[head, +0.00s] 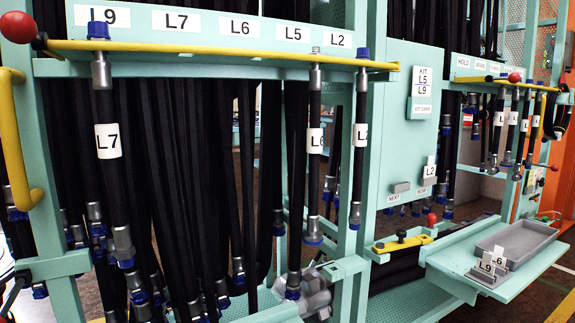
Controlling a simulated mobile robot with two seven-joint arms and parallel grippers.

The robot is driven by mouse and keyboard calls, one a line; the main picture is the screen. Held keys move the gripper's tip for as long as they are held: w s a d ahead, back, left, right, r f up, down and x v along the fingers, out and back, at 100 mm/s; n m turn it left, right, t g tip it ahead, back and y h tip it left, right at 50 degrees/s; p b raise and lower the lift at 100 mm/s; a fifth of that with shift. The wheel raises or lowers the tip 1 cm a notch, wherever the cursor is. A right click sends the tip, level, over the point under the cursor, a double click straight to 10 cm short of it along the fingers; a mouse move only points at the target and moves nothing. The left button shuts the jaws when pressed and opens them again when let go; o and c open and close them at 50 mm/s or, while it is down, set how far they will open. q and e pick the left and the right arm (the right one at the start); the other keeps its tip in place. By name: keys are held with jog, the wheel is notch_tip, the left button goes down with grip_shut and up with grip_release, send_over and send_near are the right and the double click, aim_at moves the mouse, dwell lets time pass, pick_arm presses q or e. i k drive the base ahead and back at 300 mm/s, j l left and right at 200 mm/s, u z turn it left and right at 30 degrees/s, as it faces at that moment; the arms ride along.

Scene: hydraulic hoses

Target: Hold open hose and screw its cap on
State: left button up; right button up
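Black hoses hang from a yellow-edged rail. A hose labelled L6 (315,140) has a bare metal upper fitting with no blue cap on it, standing at the rail. The hose labelled L7 (108,140) on the left has a blue cap (98,30) on its upper end. The hose to the right of L6, its label partly turned away (361,135), also has a blue cap (363,52) on top. I cannot make out a loose cap. Neither of my grippers can be made out in the head view.
A teal shelf (455,262) at the lower right holds a grey tray (516,241) and tags L9 and L6. A teal panel (395,130) carries a kit sign (421,81). Many hoses hang close together behind the rail. More hoses hang at the far right.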

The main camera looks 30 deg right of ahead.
aim_at(311, 236)
jog(key=z, duration=0.95)
